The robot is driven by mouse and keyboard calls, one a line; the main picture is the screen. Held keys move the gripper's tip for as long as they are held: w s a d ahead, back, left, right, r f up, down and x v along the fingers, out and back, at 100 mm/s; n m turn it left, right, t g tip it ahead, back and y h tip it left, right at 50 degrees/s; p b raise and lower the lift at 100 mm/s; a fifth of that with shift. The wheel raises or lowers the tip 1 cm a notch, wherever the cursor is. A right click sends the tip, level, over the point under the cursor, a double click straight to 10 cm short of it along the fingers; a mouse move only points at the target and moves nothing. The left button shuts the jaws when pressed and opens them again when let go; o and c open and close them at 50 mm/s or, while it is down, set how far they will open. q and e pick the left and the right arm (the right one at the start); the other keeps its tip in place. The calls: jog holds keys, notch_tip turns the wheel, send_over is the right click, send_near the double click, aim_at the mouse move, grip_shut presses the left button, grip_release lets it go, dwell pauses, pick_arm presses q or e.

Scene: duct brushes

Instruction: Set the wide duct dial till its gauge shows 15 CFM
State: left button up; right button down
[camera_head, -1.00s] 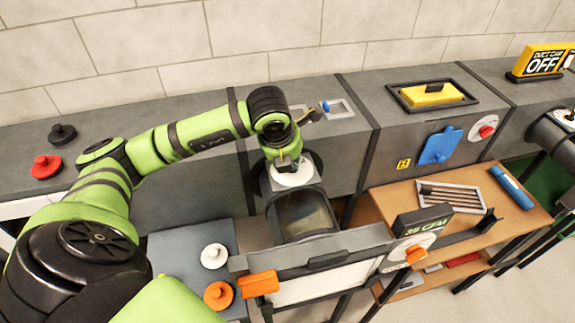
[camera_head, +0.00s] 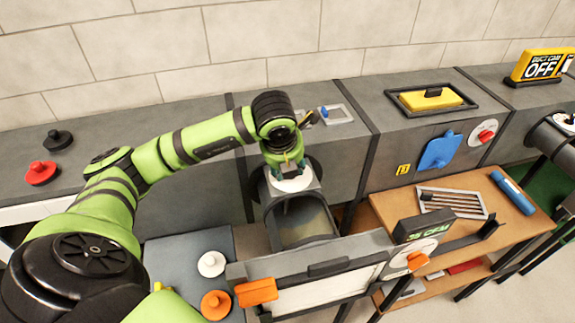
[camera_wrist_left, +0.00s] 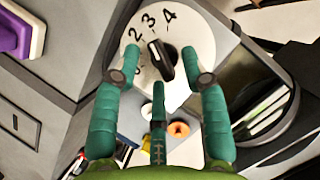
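A white dial (camera_head: 291,184) with a black knob sits on top of the open-ended duct. In the left wrist view, the dial face (camera_wrist_left: 197,32) shows 2, 3 and 4, and the black knob (camera_wrist_left: 161,60) is tilted. My left gripper (camera_head: 288,168) is over this dial. Its teal fingers (camera_wrist_left: 162,78) are open on either side of the knob, with gaps visible between. A gauge (camera_head: 424,224) with green digits appears to read 35 CFM. Below it is a white dial with an orange knob (camera_head: 416,260). My right gripper is not in view.
Orange (camera_head: 216,303) and white (camera_head: 211,263) knobbed pieces stand on a grey surface at the front. Red (camera_head: 41,173) and black (camera_head: 60,138) ones sit back left. A wooden bench (camera_head: 385,207) holds a grille (camera_head: 450,201) and a blue cylinder (camera_head: 512,192).

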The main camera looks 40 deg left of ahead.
pick_arm(q)
jog(key=v, duration=1.2)
dwell(0.4)
